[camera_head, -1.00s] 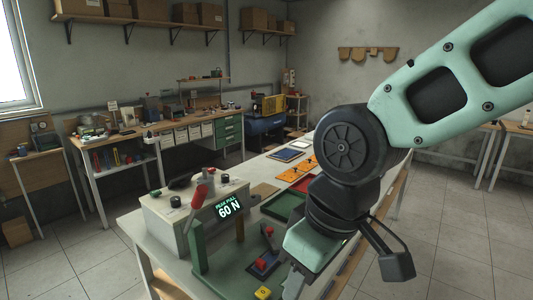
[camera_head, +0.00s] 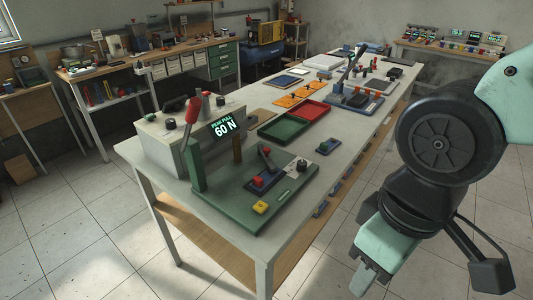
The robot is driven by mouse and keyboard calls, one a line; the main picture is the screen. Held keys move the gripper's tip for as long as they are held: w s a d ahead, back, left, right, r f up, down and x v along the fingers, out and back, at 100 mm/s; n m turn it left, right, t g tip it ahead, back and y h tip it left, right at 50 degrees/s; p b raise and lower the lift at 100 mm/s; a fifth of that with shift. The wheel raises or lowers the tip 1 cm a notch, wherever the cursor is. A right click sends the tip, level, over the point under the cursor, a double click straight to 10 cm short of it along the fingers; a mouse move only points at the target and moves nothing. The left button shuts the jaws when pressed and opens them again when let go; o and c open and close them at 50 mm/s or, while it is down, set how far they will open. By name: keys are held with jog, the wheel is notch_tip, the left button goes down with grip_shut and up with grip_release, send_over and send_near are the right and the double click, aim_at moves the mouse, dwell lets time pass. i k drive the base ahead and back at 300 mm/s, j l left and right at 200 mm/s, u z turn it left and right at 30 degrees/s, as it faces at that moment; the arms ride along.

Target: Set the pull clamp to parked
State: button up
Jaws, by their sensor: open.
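A pull tester with a lit display (camera_head: 227,127) reading "PEAK PULL 60 N" stands at the near left of the bench. A lever with a red grip (camera_head: 194,109) stands upright beside the display. On the green base plate (camera_head: 232,208) in front is a small dark clamp with a tilted lever (camera_head: 267,157) and a red block (camera_head: 258,182). I cannot tell for certain which of these is the pull clamp. My gripper (camera_head: 364,280) hangs over the floor to the right of the bench, pointing down, open and apart from everything; its fingertips are only partly visible.
Behind are a red and green tray (camera_head: 284,127), orange plates (camera_head: 291,97) and a blue lever fixture (camera_head: 352,102). The floor right of the bench (camera_head: 325,235) is clear.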

aim_at(265, 152)
jog(key=i+j, duration=0.25)
jog(key=j, duration=0.15)
jog(key=i+j, duration=0.45)
jog(key=j, duration=0.3)
jog(key=i+l+z, duration=0.05)
